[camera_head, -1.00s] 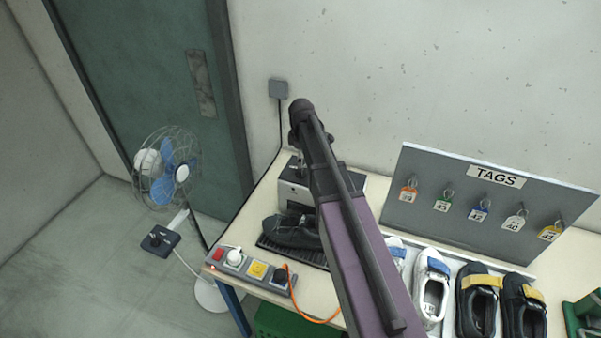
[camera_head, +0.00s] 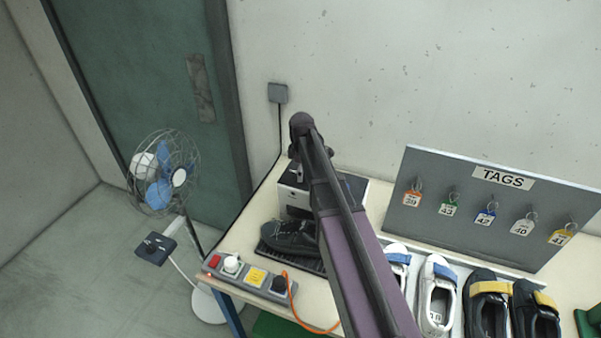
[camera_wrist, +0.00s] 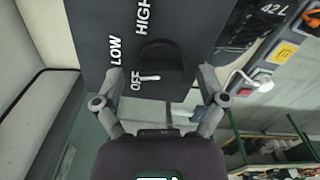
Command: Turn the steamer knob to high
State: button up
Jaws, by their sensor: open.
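The steamer (camera_head: 352,190) is a white and black box at the back left of the table, partly hidden behind my arm. In the wrist view its dark panel (camera_wrist: 95,25) carries the labels LOW, OFF and HIGH. A black knob (camera_wrist: 165,62) stands on this panel, with its white pointer mark towards OFF. My gripper (camera_wrist: 160,78) is open, with one finger on each side of the knob. Both fingers look apart from the knob. The knob cannot be made out in the head view.
A black shoe (camera_head: 290,238) lies on a dark mat before the steamer. A power strip (camera_head: 247,277) with an orange cable is at the table's front left corner. A fan (camera_head: 162,175) stands left. A TAGS board (camera_head: 470,225) and several shoes are to the right.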

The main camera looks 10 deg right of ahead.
jog(key=c, duration=1.2)
jog(key=shift+o, duration=0.2)
